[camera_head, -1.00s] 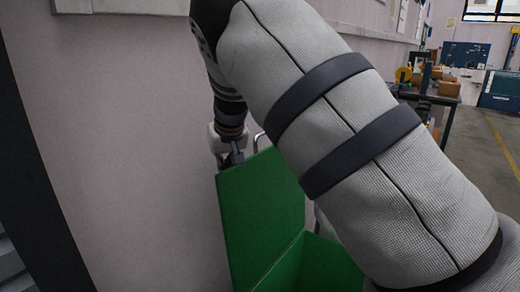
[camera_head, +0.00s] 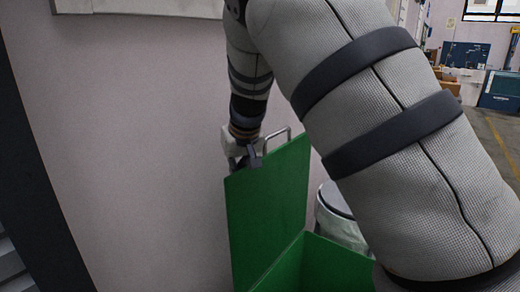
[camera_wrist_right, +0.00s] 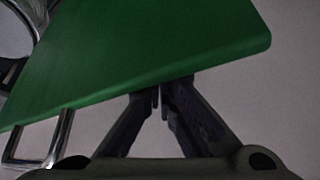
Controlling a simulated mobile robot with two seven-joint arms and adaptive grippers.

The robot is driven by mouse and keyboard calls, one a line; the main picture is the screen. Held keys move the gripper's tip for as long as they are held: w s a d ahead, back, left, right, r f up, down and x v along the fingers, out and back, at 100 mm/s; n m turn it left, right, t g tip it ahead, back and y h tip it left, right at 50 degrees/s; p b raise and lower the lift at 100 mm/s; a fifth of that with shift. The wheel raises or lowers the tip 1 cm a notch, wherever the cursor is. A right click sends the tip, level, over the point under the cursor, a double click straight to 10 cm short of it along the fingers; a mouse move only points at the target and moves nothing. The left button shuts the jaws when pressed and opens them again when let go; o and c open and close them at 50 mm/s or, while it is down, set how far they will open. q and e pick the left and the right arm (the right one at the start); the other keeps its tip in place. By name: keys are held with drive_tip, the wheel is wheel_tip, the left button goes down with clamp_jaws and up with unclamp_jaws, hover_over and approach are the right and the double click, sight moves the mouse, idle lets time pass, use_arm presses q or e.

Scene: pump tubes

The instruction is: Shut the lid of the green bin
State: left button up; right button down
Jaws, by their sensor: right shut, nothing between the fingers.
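The green bin (camera_head: 335,266) stands at the bottom of the head view, partly hidden by my right arm. Its green lid (camera_head: 268,205) stands open and upright, with a metal handle (camera_head: 278,138) at its top edge. My right gripper (camera_head: 252,160) is at the top edge of the lid, near its upper left corner and left of the handle. In the right wrist view, the gripper (camera_wrist_right: 160,92) is shut and empty, its tips right at the edge of the lid (camera_wrist_right: 150,50). I cannot tell whether they touch it. The handle (camera_wrist_right: 40,140) shows at lower left. My left gripper is out of view.
A pale wall (camera_head: 140,150) rises close behind and left of the lid. A round grey container (camera_head: 340,215) stands behind the bin, partly hidden by my arm. Floor (camera_head: 495,140) and workshop furniture lie far off at right.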

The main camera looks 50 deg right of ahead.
drive_tip(key=s+d, duration=0.1)
drive_tip(key=s, duration=1)
drive_tip(key=shift+s+r, duration=0.35)
drive_tip(key=shift+s, duration=0.05)
wheel_tip(320, 180, up, 12)
idle(0.3)
